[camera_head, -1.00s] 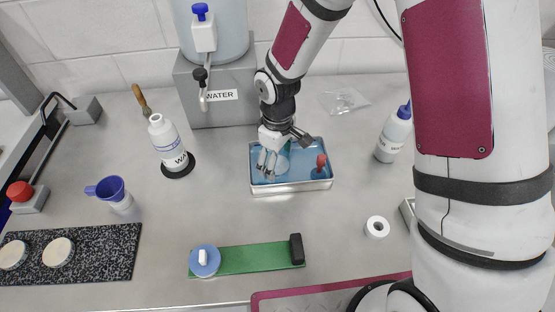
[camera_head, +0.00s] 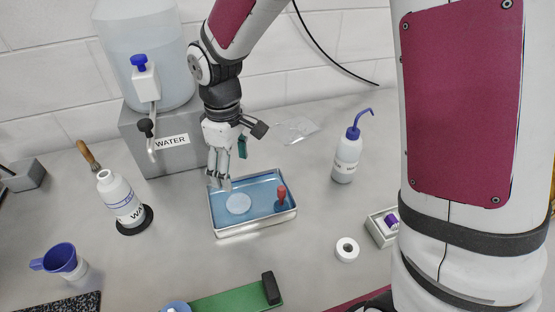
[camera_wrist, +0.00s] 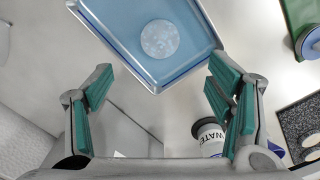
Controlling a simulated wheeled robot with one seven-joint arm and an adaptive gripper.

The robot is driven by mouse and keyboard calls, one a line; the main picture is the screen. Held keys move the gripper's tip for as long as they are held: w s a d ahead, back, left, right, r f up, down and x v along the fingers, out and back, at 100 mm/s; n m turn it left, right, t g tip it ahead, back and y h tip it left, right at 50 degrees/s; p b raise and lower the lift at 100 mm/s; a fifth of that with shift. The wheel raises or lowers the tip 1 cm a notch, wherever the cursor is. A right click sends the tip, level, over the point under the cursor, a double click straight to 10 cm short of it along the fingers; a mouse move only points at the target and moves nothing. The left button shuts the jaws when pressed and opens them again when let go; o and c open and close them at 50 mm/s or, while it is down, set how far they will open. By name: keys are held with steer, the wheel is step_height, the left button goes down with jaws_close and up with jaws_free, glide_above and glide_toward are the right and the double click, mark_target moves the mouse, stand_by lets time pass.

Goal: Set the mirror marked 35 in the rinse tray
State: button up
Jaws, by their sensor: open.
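The rinse tray (camera_head: 252,229) is a metal tray with a blue inside, in the middle of the bench. A pale round disc (camera_head: 238,203) lies flat in its left part; no number can be read on it. The disc also shows in the wrist view (camera_wrist: 160,39), inside the blue tray. My gripper (camera_head: 220,183) hangs above the tray's left back edge, apart from the disc. In the wrist view my gripper's teal-padded fingers (camera_wrist: 161,90) are wide apart with nothing between them.
A red-handled tool (camera_head: 282,194) stands in the tray's right part. A water tank (camera_head: 150,60) stands behind; a WATER bottle (camera_head: 122,200) is left, a wash bottle (camera_head: 346,158) right.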

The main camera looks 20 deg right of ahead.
steer(key=s+d+r+m+t, duration=0.1)
steer(key=s+d+r+m, duration=0.25)
steer(key=d+r, duration=0.2)
steer(key=s+d+r+m+t, duration=0.2)
steer(key=s+d+r, duration=0.2)
steer(key=r, duration=0.3)
steer(key=s+d+r+m+t, duration=0.1)
steer(key=s+d+r+m, duration=0.1)
steer(key=s, duration=0.4)
steer(key=s+d+r+m+t, duration=0.1)
steer(key=s+d+r+m, duration=0.1)
steer(key=s, duration=0.4)
steer(key=shift+d+r+m, duration=0.15)
steer(key=shift+d+m, duration=0.15)
steer(key=shift+m, duration=0.15)
